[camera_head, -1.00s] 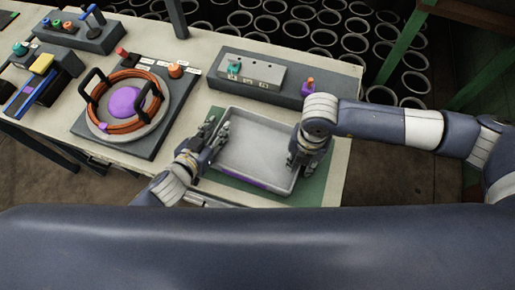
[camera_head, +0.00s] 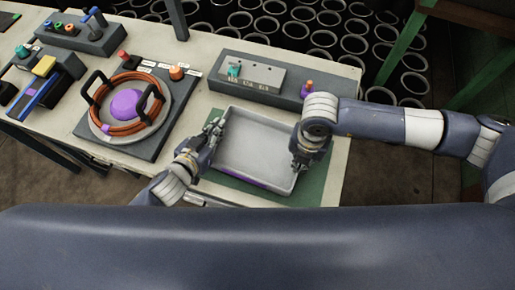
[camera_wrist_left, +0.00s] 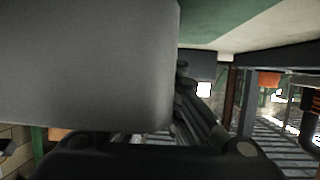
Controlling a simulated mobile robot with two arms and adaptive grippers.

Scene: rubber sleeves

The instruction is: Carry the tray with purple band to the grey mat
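The tray with a purple band (camera_head: 258,182) is light grey, shallow and rectangular. It is level over a green mat (camera_head: 313,188) at the table's front right; I cannot tell whether it touches the mat. My left gripper (camera_head: 214,131) is shut on its left rim. My right gripper (camera_head: 298,165) is shut on its right rim, its fingers partly hidden by the wrist. The left wrist view shows a broad grey tray surface (camera_wrist_left: 85,65) beside a dark finger. I cannot pick out a separate grey mat in the head view.
Behind the tray stands a long grey block with a switch panel (camera_head: 250,75). To the left, a dark plate (camera_head: 150,148) carries a round fixture with an orange coil (camera_head: 103,120) and black handles. More fixtures stand at far left.

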